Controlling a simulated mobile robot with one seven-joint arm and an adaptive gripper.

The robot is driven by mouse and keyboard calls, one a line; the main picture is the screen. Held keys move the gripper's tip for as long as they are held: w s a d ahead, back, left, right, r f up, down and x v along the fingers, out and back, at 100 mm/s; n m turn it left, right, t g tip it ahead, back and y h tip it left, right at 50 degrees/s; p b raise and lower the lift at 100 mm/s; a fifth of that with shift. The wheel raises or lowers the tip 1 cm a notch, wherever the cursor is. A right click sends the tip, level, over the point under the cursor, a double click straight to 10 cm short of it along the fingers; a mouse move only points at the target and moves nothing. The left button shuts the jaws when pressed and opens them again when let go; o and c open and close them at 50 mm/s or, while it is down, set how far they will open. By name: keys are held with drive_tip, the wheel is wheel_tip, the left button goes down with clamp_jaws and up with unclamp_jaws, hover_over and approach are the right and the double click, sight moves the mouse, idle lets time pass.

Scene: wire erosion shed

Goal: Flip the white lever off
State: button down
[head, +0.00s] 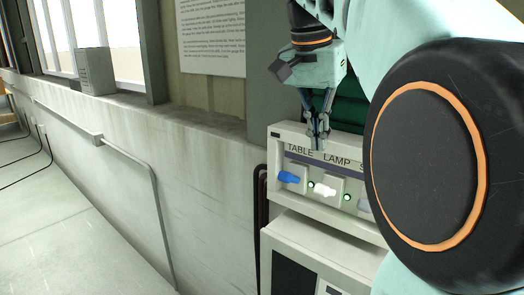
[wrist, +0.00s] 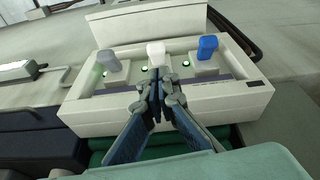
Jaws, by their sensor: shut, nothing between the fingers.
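The white lever (head: 325,188) is on a pale switch panel (head: 286,137), below the printed word LAMP, with a small green light beside it. In the wrist view the white lever (wrist: 156,52) is the middle of three levers. My gripper (head: 320,146) is shut and empty, just above the white lever at the panel's top edge in the head view. In the wrist view my gripper (wrist: 156,76) has its fingertips in line with the white lever; I cannot tell whether they touch it.
A blue lever (head: 289,178) sits left of the white one, below TABLE. A grey lever (wrist: 109,61) is on its other side, mostly hidden by my arm in the head view. A grey box (head: 95,71) stands on the window ledge.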

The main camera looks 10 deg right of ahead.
drive_tip(key=shift+w+d+r+m, duration=0.1)
drive_tip(key=shift+d+r+m, duration=0.15)
drive_tip(key=shift+r+m, duration=0.5)
drive_tip(key=shift+f, duration=0.15)
approach(325, 191)
drive_tip(key=w+f, duration=0.1)
drive_tip(key=w+d+f, duration=0.1)
drive_tip(key=f, duration=0.1)
drive_tip(key=w+d+f, duration=0.1)
drive_tip(key=f, duration=0.1)
drive_tip(key=shift+w+d+f, duration=0.2)
drive_tip(key=shift+w+f, duration=0.05)
drive_tip(key=shift+w, duration=0.1)
drive_tip(key=shift+a+f+b, duration=0.15)
drive_tip(key=shift+b, duration=0.55)
drive_tip(key=shift+s, duration=0.2)
drive_tip(key=shift+a, duration=0.1)
